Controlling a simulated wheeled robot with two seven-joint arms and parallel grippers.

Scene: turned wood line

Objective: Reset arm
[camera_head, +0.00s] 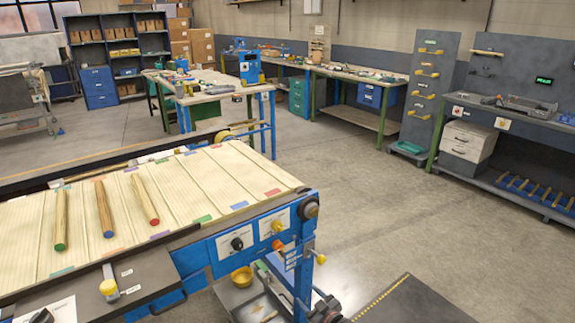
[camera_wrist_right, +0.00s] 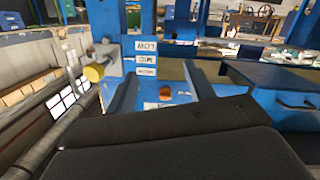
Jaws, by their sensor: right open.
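My right gripper (camera_head: 318,299) shows at the bottom of the head view, low beside the near right corner of the blue-framed work table. In the right wrist view its two fingers (camera_wrist_right: 163,78) stand apart with nothing between them. They point toward a blue panel with small labels and an orange knob (camera_wrist_right: 166,94). Three turned wooden rods lie apart on the slatted table top: one with a green end (camera_head: 61,220), one with a blue end (camera_head: 104,210) and one with a red end (camera_head: 145,200). My left gripper is not in view.
A yellow knob (camera_head: 320,259) sticks out at the table's corner, close to my right gripper. A dark mat (camera_head: 420,303) lies on the floor at front right. Open concrete floor (camera_head: 340,190) extends behind.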

